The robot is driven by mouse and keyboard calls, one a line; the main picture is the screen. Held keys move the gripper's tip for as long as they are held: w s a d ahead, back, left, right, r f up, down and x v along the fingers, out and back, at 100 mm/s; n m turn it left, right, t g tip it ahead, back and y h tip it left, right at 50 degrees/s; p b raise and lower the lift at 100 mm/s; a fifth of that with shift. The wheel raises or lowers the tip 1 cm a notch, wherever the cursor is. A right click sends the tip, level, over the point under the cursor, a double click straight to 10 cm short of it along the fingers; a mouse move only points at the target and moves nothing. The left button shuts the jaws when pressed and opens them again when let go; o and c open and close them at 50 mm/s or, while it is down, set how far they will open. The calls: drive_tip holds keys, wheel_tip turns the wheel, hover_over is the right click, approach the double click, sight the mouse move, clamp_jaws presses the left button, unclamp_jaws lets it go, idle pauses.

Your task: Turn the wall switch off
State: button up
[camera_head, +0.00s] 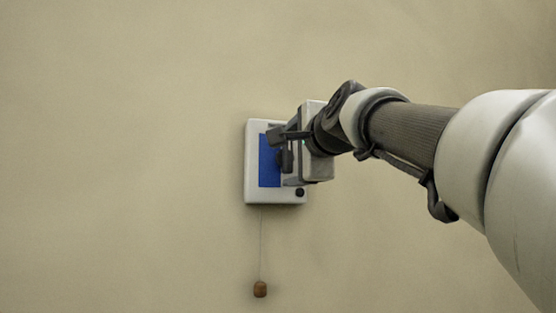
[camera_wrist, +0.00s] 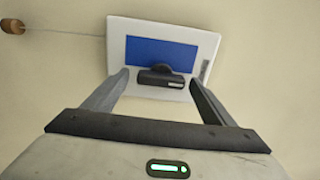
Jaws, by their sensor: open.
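The wall switch is a white box (camera_head: 251,188) on the wall with a blue panel (camera_head: 268,160). In the wrist view the box (camera_wrist: 118,42) shows at the top, with its blue panel (camera_wrist: 160,52) and a black handle (camera_wrist: 160,79). My gripper (camera_wrist: 158,78) is open, one finger on each side of the black handle, with gaps between them in the picture. I cannot tell how far the fingertips are from the box. In the head view my gripper (camera_head: 281,147) is in front of the box's right part and hides the handle.
A thin cord hangs from below the box with a brown wooden pull (camera_head: 260,289) at its end; the pull also shows in the wrist view (camera_wrist: 13,26). A small dark round knob (camera_head: 299,192) is at the box's lower right. The surrounding wall (camera_head: 120,150) is bare.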

drive_tip(key=shift+w+a, duration=0.1)
drive_tip(key=shift+w, duration=0.2)
drive_tip(key=shift+s, duration=0.1)
drive_tip(key=shift+s, duration=0.1)
drive_tip(key=c, duration=1.1)
drive_tip(key=shift+o, duration=0.2)
